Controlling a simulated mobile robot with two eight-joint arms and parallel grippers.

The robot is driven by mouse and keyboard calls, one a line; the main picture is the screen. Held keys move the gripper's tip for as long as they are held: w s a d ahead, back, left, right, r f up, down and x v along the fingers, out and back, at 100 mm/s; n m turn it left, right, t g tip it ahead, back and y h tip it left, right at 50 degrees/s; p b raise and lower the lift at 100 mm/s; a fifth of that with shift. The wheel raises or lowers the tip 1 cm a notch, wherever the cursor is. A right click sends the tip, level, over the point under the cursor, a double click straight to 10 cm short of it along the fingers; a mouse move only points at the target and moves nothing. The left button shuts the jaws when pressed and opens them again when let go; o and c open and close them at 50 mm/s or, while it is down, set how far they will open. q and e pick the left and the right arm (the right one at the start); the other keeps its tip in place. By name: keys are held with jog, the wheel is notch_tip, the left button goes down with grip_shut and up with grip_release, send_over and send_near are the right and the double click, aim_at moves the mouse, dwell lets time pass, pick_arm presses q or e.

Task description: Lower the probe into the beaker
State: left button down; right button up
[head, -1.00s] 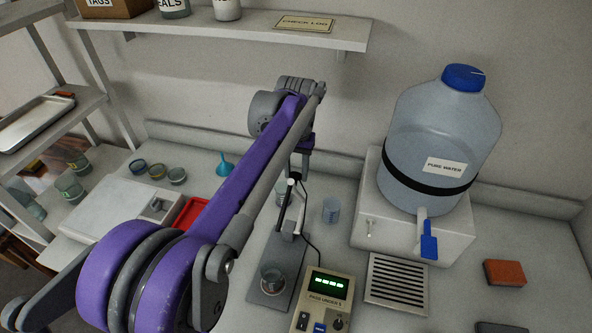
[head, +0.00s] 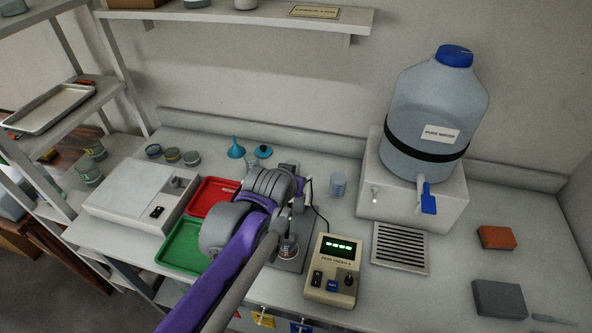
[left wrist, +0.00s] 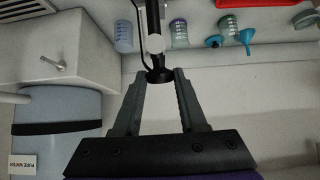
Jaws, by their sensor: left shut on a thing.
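The beaker (head: 288,249) stands on the grey stand plate (head: 297,263), partly hidden behind my left arm. The probe stand's upper part is mostly hidden by that arm in the head view. In the left wrist view, the fingers of my left gripper (left wrist: 160,80) are closed on the black round end of the probe holder (left wrist: 158,74), below a white knob. The probe tip is hidden, so I cannot tell its height relative to the beaker. My right gripper is not in view.
The meter (head: 332,270) stands right of the plate, with a cable behind it. Another beaker (head: 338,185), the water jug (head: 430,120) and a drain grate (head: 401,247) are farther right. Red (head: 212,194) and green (head: 181,246) trays lie left of my arm.

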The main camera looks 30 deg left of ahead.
aim_at(289, 204)
pick_arm(q)
jog(key=s+t, duration=0.1)
jog(key=s+f+t, duration=0.1)
jog(key=s+d+f+t, duration=0.1)
jog(key=s, duration=0.1)
jog(key=shift+y, duration=0.3)
jog(key=shift+s+d+f, duration=0.15)
jog(key=shift+s+f, duration=0.7)
jog(key=shift+f, duration=0.15)
jog(key=shift+c, duration=2.4)
grip_release()
jog(key=shift+r, duration=0.2)
